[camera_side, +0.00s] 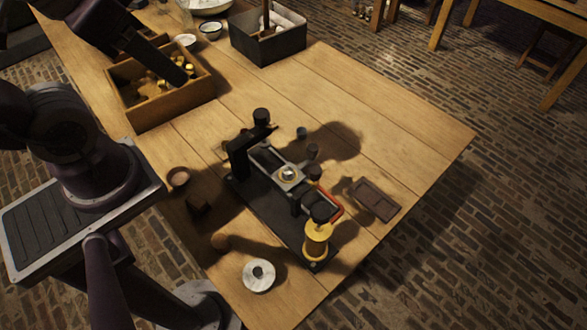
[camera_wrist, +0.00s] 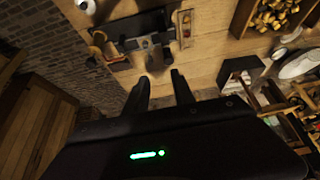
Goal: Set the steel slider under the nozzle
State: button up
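A black fixture (camera_side: 270,212) stands on the table, with an upright black post and arm at its left end. A steel slider (camera_side: 288,175) with a bright round centre sits along a grey rail near the fixture's middle. I cannot clearly pick out the nozzle; it may be under the black arm (camera_side: 248,142). In the wrist view the fixture (camera_wrist: 147,24) is beyond my fingers, with a grey part, likely the slider (camera_wrist: 150,42), on it. My gripper (camera_wrist: 159,76) is open, its two dark fingers apart with nothing seen between them, away from the slider.
A white disc (camera_side: 259,276) and a brown tray (camera_side: 375,199) lie close by. A wooden box with gold pieces (camera_side: 125,95) and a grey bin (camera_side: 268,47) stand farther back. The right tabletop is clear.

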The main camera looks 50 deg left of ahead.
jog(key=shift+o, duration=1.8)
jog(key=w+d+f+n+g, duration=0.1)
jog(key=w+n, duration=0.1)
jog(key=w, duration=0.7)
jog(key=shift+d+f+g, duration=0.15)
jog(key=shift+g, duration=0.25)
jog(key=n+g, duration=0.4)
send_over(313, 147)
notch_tip(313, 147, down, 20)
jog(key=r, duration=0.1)
jog(key=shift+n, duration=0.4)
notch_tip(313, 147, down, 10)
jog(key=shift+f, duration=0.1)
jog(key=shift+c, duration=0.5)
